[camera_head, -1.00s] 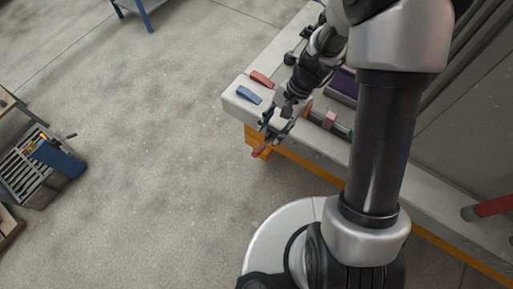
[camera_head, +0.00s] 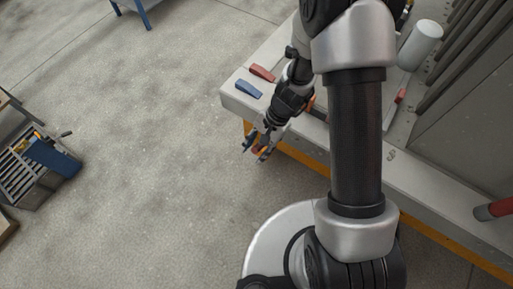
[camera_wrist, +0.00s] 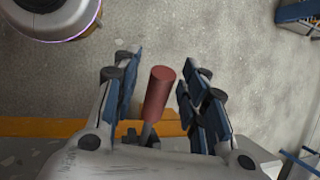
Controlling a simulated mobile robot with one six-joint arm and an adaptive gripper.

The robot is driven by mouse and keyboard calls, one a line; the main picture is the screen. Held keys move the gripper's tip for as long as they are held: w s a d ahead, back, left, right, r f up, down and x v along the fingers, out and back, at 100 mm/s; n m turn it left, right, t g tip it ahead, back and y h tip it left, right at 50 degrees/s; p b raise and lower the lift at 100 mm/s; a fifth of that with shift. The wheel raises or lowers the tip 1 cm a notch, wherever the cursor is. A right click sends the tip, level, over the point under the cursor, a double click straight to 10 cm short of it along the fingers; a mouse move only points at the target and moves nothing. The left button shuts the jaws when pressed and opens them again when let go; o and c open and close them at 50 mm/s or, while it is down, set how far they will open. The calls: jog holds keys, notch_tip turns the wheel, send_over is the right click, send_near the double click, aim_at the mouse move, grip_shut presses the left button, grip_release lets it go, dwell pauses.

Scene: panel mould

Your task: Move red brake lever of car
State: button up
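The red lever handle (camera_wrist: 159,92) is a cylinder on a thin grey shaft. It juts out past the bench edge in the wrist view. In the head view only a small reddish part of it shows at the front edge of the bench, between my fingers. My gripper (camera_head: 256,144) is at that edge. In the wrist view my gripper (camera_wrist: 162,74) is open, with blue-padded fingers on both sides of the handle. A gap shows on each side, so the fingers look apart from it.
The pale bench (camera_head: 300,146) has an orange frame under its edge. A red wedge (camera_head: 262,74) and a blue wedge (camera_head: 249,90) lie at its left end. A white cylinder (camera_head: 421,45) stands farther right. A crate with tools (camera_head: 38,160) is at far left. The floor between is clear.

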jog(key=shift+c, duration=0.2)
grip_shut()
dwell(0.5)
